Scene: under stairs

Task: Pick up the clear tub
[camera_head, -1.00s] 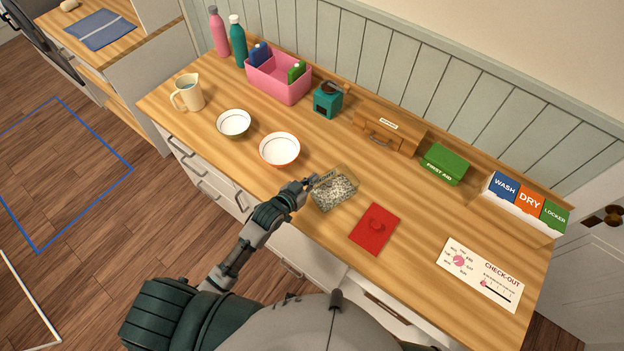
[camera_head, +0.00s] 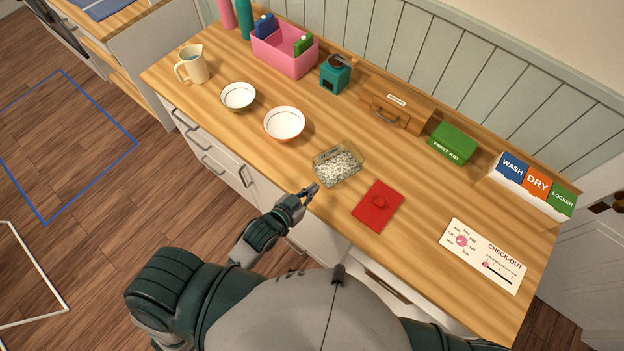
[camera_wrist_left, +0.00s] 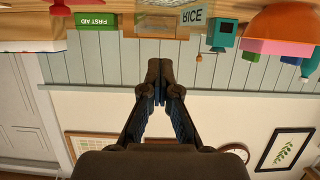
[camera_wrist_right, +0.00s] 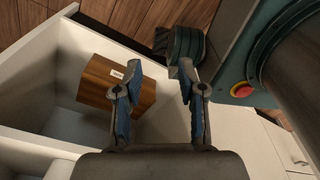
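The clear tub (camera_head: 337,168), holding pale rice-like grains, stands on the wooden counter near its front edge. In the left wrist view, which is upside down, its label reads RICE (camera_wrist_left: 191,19). My left gripper (camera_head: 313,189) is just to the front left of the tub, apart from it, by the counter's front edge. Its fingertips (camera_wrist_left: 158,80) are together with nothing seen between them. My right gripper (camera_wrist_right: 160,72) has its fingers apart and is empty, above an open white drawer; it is not seen in the head view.
A red lid-like piece (camera_head: 378,206) lies right of the tub. Two bowls (camera_head: 284,124) (camera_head: 238,96) and a jug (camera_head: 193,65) stand to the left. A wooden box (camera_wrist_right: 110,85) lies in the drawer (camera_wrist_right: 35,75). A check-out card (camera_head: 483,255) lies farther right.

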